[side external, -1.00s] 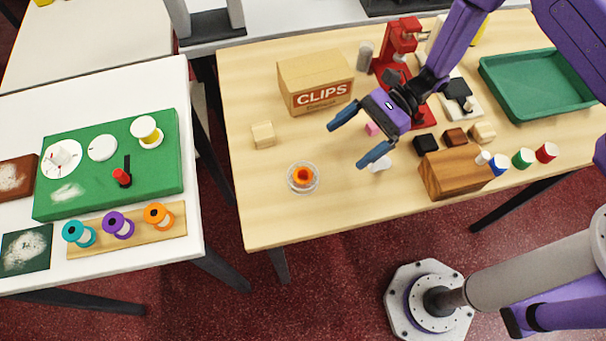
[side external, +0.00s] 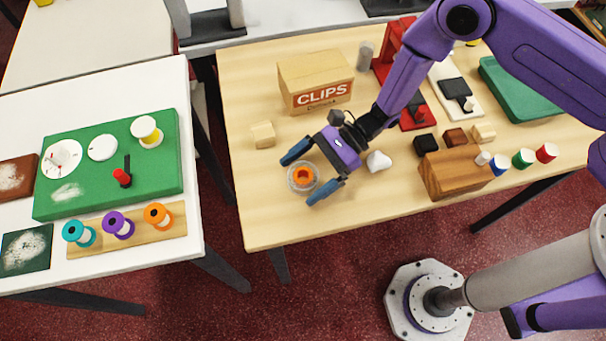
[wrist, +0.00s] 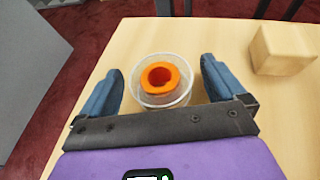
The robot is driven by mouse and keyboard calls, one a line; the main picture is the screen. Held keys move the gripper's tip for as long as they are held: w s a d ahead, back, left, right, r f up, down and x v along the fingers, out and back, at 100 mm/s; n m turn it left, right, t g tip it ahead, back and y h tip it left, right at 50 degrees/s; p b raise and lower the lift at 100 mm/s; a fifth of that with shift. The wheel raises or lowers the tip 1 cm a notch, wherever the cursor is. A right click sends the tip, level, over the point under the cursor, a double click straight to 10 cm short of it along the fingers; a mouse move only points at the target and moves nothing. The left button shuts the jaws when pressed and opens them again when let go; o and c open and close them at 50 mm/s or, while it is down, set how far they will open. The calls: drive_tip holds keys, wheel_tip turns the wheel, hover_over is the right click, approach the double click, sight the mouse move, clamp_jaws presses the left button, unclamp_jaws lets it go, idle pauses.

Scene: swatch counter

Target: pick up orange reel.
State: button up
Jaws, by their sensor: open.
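An orange reel with a hollow, redder middle (side external: 303,175) sits inside a clear round dish (side external: 291,185) near the left front of the wooden table. In the wrist view the reel (wrist: 174,72) is in the dish (wrist: 160,101), between my fingers. My gripper (side external: 303,179) is open and empty, one finger on each side of the dish; it also shows in the wrist view (wrist: 162,75). I cannot tell whether the fingers touch the dish. Another orange spool (side external: 157,216) stands on the wooden rack (side external: 138,235) on the white table at left.
A wooden cube (side external: 262,134) and a CLIPS box (side external: 316,80) stand behind the dish. A white pointed piece (side external: 378,161) and a wooden block (side external: 455,172) are to the right. The table's front edge is close; a gap separates the two tables.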

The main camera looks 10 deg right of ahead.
drive_tip(key=c, duration=1.1)
drive_tip(key=shift+o, duration=0.2)
